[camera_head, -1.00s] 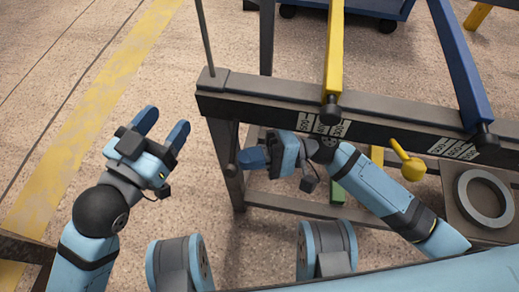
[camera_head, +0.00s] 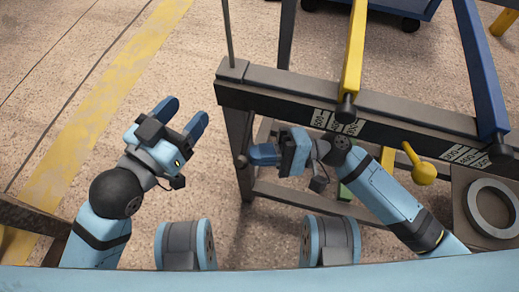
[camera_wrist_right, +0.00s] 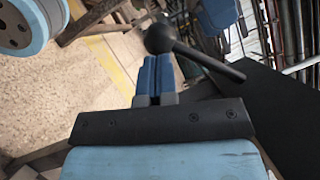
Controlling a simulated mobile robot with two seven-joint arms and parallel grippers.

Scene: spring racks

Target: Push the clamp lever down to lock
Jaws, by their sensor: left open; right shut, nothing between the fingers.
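A black lever with a round ball knob (camera_wrist_right: 160,38) shows in the right wrist view, just beyond my right fingertips, its arm slanting down to the right. In the head view a small dark knob (camera_head: 243,161) by the rack's left leg looks like the same one. My right gripper (camera_head: 252,154) is shut and empty, its blue fingers pointing left close to that knob. It also shows in the right wrist view (camera_wrist_right: 155,62). I cannot tell whether they touch. My left gripper (camera_head: 182,116) is open and empty over the floor, left of the rack.
A dark rack beam (camera_head: 290,100) crosses the right half, with a yellow bar (camera_head: 354,55) and a blue bar (camera_head: 478,70) on it. A yellow ball-ended handle (camera_head: 423,172) and a grey ring (camera_head: 490,207) are at the right. The floor at the left is clear.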

